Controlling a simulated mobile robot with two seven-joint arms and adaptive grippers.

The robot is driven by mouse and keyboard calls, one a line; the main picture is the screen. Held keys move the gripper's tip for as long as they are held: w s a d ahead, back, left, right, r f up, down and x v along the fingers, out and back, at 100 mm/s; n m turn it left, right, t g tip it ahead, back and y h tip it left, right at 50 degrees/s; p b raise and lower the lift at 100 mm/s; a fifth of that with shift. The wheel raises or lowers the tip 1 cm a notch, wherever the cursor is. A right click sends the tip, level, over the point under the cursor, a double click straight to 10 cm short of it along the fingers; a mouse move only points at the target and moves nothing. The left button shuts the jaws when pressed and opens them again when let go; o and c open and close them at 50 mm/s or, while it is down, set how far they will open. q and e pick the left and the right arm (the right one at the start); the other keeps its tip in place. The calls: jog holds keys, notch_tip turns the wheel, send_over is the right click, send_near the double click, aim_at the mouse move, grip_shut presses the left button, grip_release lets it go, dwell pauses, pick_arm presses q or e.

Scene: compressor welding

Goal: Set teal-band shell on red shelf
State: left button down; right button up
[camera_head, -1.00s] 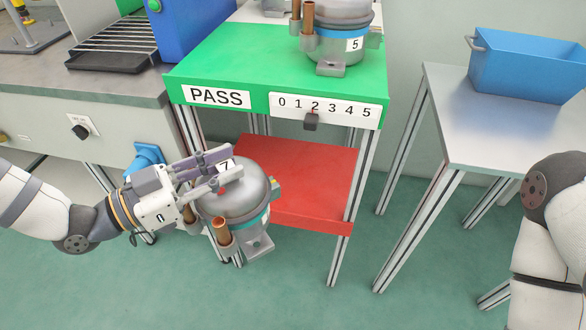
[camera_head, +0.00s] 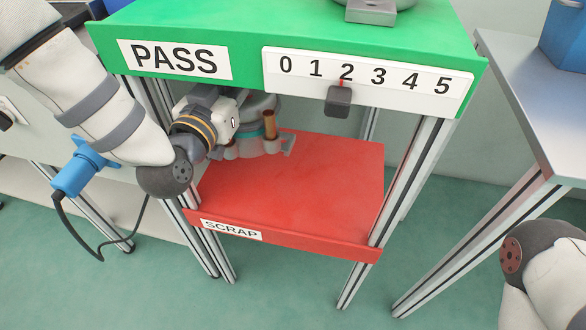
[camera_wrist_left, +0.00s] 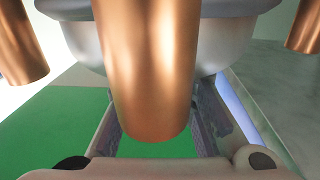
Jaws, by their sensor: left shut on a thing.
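The teal-band shell (camera_head: 264,110) is grey, with copper pipes and feet, and is partly hidden by my wrist and the green shelf. It is over the rear left part of the red shelf (camera_head: 300,205), under the green top; I cannot tell whether its feet touch the surface. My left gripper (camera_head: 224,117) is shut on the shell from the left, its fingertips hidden. In the left wrist view the shell's grey body (camera_wrist_left: 225,45) and copper pipes (camera_wrist_left: 150,75) fill the space between the fingers. My right gripper is out of view.
The green PASS shelf (camera_head: 250,30), with a number slider (camera_head: 339,100), is close above. Metal legs (camera_head: 410,180) frame the red shelf. A grey table (camera_head: 530,90) stands at right. A blue plug (camera_head: 80,170) is at left.

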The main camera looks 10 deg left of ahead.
pick_arm(q)
jog(key=shift+w+a+f+n+y+b, duration=0.1)
jog(key=shift+w+n+y+b, duration=0.1)
jog(key=shift+w, duration=0.15)
jog(key=shift+w+f+n+y+b, duration=0.1)
jog(key=shift+w+y, duration=0.1)
jog(key=shift+w, duration=0.15)
notch_tip(320, 180, down, 10)
jog(key=b, duration=0.2)
jog(key=shift+b, duration=0.4)
jog(key=shift+r, duration=0.2)
jog(key=shift+f, duration=0.1)
jog(key=c, duration=1.3)
grip_release()
jog(key=shift+a, duration=0.1)
jog(key=shift+c, duration=0.2)
